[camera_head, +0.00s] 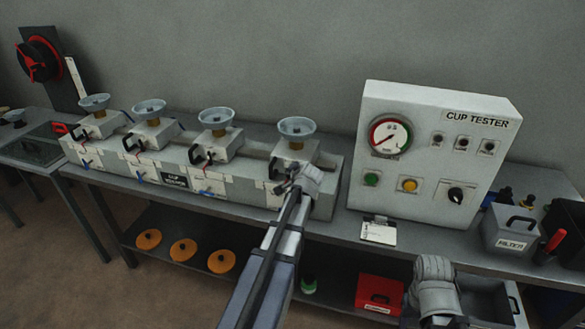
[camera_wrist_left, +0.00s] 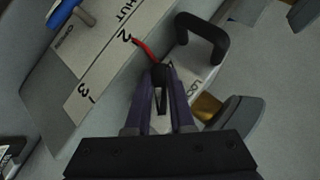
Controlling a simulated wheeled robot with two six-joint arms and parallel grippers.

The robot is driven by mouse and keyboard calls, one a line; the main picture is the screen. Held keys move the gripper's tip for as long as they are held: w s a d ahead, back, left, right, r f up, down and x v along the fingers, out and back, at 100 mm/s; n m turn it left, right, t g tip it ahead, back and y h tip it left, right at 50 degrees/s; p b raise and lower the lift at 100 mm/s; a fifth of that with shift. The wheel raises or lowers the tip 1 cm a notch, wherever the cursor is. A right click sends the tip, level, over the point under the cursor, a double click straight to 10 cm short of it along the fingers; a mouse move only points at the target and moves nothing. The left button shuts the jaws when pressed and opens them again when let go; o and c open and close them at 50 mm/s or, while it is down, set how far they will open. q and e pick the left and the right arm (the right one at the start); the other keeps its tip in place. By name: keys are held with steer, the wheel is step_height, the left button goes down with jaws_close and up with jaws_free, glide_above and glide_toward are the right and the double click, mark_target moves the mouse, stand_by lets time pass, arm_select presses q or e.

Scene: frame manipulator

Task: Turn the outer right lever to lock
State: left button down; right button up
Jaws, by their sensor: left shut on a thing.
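The outer right station of the cup fixture carries a grey funnel cup (camera_head: 297,127) and sits at the right end of the row. My left gripper (camera_head: 285,186) is at the front of this station. In the left wrist view, its two purple fingers (camera_wrist_left: 161,98) are shut on the black knob (camera_wrist_left: 160,74) of the lever, whose red arm (camera_wrist_left: 145,48) runs up and left beside the mark "2". In the head view my gripper hides the lever.
A black loop handle (camera_wrist_left: 203,36) stands close to the lever, and a blue-handled lever (camera_wrist_left: 64,12) is at the upper left. The cup tester panel (camera_head: 430,155) stands to the right on the bench. A filter box (camera_head: 508,230) is farther right.

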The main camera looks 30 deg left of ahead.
arm_select(q)
steer(key=shift+a+r+n+h+p, duration=0.1)
steer(key=shift+n+h+p, duration=0.65)
steer(key=shift+h, duration=0.35)
steer(key=shift+n+h, duration=0.25)
steer(key=shift+h, duration=0.45)
steer(key=shift+f+n+t+h+p, duration=0.2)
steer(key=shift+n+t+h+p, duration=0.25)
steer(key=shift+h, duration=0.45)
steer(key=shift+n+h, duration=0.45)
steer(key=shift+h, duration=0.45)
steer(key=shift+s, duration=0.1)
steer(key=c, duration=0.8)
jaws_free()
steer(key=shift+r, duration=0.1)
